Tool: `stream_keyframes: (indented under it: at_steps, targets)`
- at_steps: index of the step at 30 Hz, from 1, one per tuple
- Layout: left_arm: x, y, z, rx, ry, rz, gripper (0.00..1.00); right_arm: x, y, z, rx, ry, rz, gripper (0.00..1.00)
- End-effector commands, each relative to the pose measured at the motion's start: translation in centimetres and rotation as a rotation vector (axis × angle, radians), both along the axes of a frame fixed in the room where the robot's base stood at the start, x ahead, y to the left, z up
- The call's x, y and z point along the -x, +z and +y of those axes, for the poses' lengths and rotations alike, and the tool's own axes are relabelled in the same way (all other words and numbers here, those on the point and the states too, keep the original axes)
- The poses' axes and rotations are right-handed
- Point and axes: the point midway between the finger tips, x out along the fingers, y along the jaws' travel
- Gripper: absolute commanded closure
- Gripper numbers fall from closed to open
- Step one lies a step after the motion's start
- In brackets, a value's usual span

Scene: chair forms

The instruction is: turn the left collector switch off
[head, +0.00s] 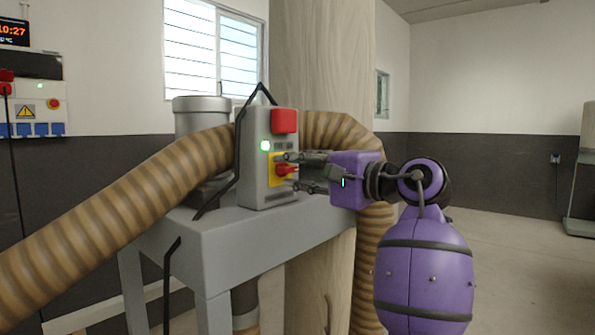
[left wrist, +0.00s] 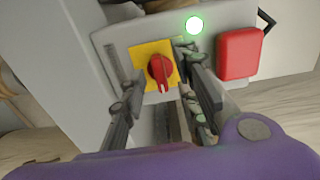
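The collector switch is a red rotary knob (head: 283,170) on a yellow plate, on the front of a grey control box (head: 254,185). In the left wrist view the knob (left wrist: 160,70) shows with its grip ridge nearly upright in the picture. A green lamp (head: 265,146) is lit above it. My left gripper (head: 293,173) is at the box face with its fingers apart, one on each side of the knob. In the left wrist view the gripper (left wrist: 158,76) appears to straddle the knob without closing on it; contact cannot be told. My right gripper is not in view.
A large red button cover (head: 284,120) sits near the box's top. The box stands on a grey metal stand (head: 235,245). Ribbed hoses (head: 110,205) run beside and behind it, close to a pale column (head: 322,60). Open floor lies at right.

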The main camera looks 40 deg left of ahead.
Motion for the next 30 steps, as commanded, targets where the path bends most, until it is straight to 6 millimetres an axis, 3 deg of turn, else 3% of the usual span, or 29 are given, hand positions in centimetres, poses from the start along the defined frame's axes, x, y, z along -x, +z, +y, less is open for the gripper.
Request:
stream_keyframes:
  at_steps: [1,8,20,30]
  targets:
    - [0.0,-0.01,-0.01,0.0,0.0,0.0,0.71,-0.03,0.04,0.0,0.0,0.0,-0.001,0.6]
    - [0.0,0.0,-0.04,0.0,0.0,0.0,1.0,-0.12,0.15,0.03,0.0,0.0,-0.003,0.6]
    - [0.02,0.02,-0.04,0.003,0.001,-0.032,1.0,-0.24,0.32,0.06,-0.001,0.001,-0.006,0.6]
    - [0.09,0.12,0.0,0.019,0.002,-0.244,1.0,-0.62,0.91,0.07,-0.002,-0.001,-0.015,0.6]
